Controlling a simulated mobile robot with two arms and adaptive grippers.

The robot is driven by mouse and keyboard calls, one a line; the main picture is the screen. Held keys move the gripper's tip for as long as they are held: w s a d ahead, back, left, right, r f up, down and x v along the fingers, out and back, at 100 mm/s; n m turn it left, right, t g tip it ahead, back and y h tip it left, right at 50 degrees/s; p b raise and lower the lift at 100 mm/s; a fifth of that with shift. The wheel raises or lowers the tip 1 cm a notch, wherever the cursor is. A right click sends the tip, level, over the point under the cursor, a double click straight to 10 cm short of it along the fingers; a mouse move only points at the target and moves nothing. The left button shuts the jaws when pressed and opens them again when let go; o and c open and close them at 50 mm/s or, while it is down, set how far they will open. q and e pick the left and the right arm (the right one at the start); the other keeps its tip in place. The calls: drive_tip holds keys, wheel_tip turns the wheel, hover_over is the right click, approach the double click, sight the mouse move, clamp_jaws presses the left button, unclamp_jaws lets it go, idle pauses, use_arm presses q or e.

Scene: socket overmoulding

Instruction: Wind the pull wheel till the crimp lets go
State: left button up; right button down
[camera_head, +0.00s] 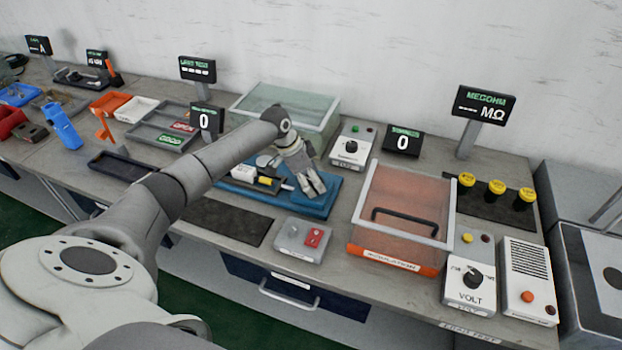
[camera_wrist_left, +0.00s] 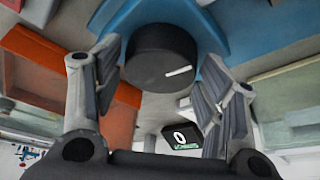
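The pull wheel (camera_wrist_left: 160,57) is a black round knob with a white mark, in the left wrist view. It belongs to the blue-based pull rig (camera_head: 318,207) in the middle of the bench. My left gripper (camera_head: 312,191) is over the right part of that rig and hides the wheel in the head view. In the left wrist view, the fingers of my left gripper (camera_wrist_left: 160,88) stand apart on either side of the wheel, with a gap visible on the right. The crimp cannot be made out. My right gripper is not in view.
A display reading 0 (camera_head: 403,141) stands behind the rig to the right; another reading 0 (camera_head: 205,119) is at left. The orange insulation box (camera_head: 398,262) with a clear lid is close on the right. A grey switch box (camera_head: 303,240) sits in front.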

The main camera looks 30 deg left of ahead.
use_arm(q)
drive_tip(key=shift+o, duration=0.7)
drive_tip(key=v, duration=1.2)
